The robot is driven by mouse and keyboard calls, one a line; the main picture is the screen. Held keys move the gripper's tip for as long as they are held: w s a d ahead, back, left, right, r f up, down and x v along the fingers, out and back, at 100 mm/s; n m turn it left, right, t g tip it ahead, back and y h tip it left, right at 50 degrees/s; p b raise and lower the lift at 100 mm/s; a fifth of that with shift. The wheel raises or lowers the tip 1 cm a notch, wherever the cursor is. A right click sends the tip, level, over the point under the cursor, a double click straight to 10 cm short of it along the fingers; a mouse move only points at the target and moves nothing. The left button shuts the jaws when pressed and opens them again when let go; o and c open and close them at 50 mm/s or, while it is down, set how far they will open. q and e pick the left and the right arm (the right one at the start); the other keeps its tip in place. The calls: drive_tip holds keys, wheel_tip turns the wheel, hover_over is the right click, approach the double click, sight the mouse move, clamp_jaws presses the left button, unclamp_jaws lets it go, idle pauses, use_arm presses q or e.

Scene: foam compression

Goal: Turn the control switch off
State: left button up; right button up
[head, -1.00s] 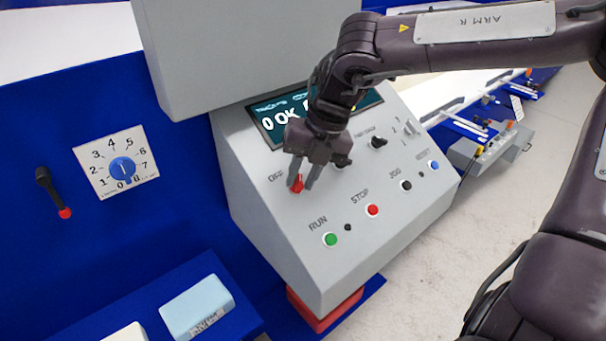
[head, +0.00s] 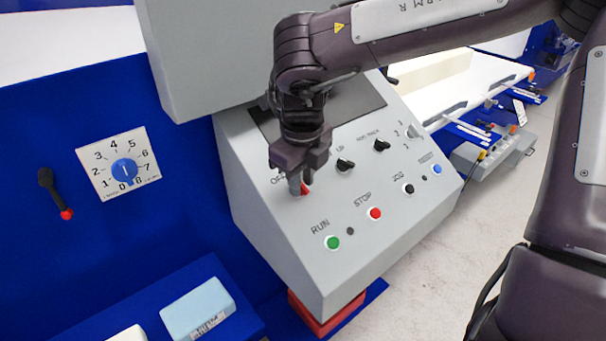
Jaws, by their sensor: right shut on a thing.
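The control switch (head: 305,188) is a red knob on the sloped grey control panel (head: 265,225), beside a partly hidden "OFF" label. My right gripper (head: 301,188) comes down from above and is shut on the red knob, covering most of it. The panel's display (head: 357,98) is dark, and my right arm hides part of it. My left gripper is not in view.
Green RUN (head: 332,242), red STOP (head: 375,213), black JOG (head: 408,188) and blue RESET (head: 436,169) buttons lie below the switch. Black knobs (head: 345,164) sit to its right. A blue dial (head: 124,171) and a red-tipped lever (head: 56,193) are on the left wall.

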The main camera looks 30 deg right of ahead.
drive_tip(key=shift+a+n+h, duration=0.1)
drive_tip(key=shift+n+h, duration=0.4)
drive_tip(key=shift+n, duration=0.7)
drive_tip(key=shift+s+a+f+n+t+h, duration=0.1)
drive_tip(key=shift+n+t+h, duration=0.4)
drive_tip(key=shift+n, duration=0.8)
drive_tip(key=o, duration=0.6)
drive_tip(key=shift+c, duration=0.2)
drive_tip(key=shift+o, duration=0.5)
drive_tip(key=b+v, duration=0.1)
drive_tip(key=v, duration=0.6)
drive_tip(key=shift+a+r, duration=0.2)
drive_tip(key=shift+r, duration=0.15)
